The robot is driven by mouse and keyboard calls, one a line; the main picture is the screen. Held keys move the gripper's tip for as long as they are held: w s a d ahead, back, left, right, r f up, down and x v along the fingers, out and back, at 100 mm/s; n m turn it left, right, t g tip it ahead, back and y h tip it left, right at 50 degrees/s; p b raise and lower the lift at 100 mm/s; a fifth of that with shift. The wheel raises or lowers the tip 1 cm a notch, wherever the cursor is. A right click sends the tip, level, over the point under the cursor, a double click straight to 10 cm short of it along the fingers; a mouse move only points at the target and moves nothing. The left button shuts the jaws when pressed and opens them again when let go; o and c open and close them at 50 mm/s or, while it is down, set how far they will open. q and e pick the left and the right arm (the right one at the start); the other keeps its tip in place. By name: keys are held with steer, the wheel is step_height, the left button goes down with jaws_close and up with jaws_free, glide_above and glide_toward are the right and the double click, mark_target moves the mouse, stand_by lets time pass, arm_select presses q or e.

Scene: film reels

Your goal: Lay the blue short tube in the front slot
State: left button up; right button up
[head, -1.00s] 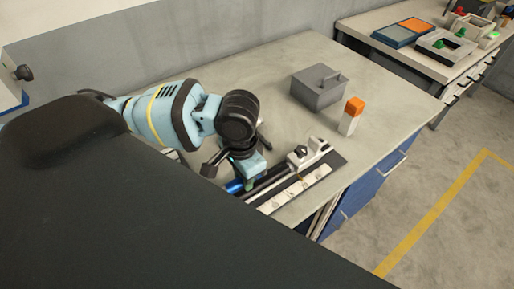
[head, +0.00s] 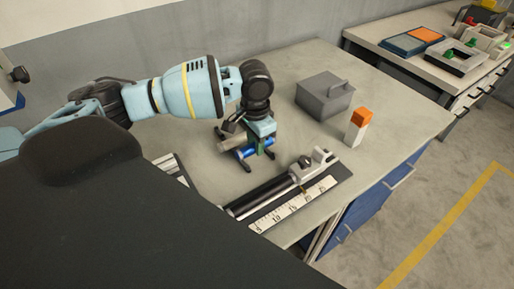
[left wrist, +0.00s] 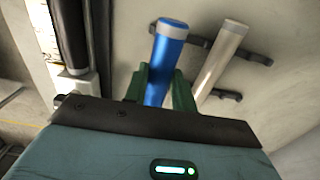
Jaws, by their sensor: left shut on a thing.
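The blue short tube (head: 247,153), with silver ends, is held in my left gripper (head: 260,150). In the left wrist view the blue tube (left wrist: 168,60) stands between the green fingers (left wrist: 167,88). The fingers are shut on it. A silver tube (head: 232,144) lies beside it, roughly parallel, on a dark two-piece rack; it also shows in the left wrist view (left wrist: 222,58). The blue tube is at the rack's nearer side, beside the silver tube. I cannot tell whether it touches the rack (left wrist: 255,57). My right gripper is not in view.
A black rail fixture (head: 262,193) with a white ruler (head: 295,203) lies near the table's front edge. A grey handled box (head: 324,97) and an orange-and-white block (head: 357,127) stand to the right. Bare table lies between the gripper and the box.

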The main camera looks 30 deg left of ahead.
arm_select(q)
steer(key=shift+w+a+f, duration=0.2)
steer(key=shift+w, duration=0.25)
steer(key=shift+f, duration=1.55)
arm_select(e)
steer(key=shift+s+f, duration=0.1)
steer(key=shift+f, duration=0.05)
arm_select(q)
steer(key=shift+f, duration=0.1)
steer(key=o, duration=1)
step_height(320, 180, up, 11)
steer(key=shift+r+p, duration=0.15)
steer(key=shift+p, duration=0.25)
steer(key=shift+r, duration=0.45)
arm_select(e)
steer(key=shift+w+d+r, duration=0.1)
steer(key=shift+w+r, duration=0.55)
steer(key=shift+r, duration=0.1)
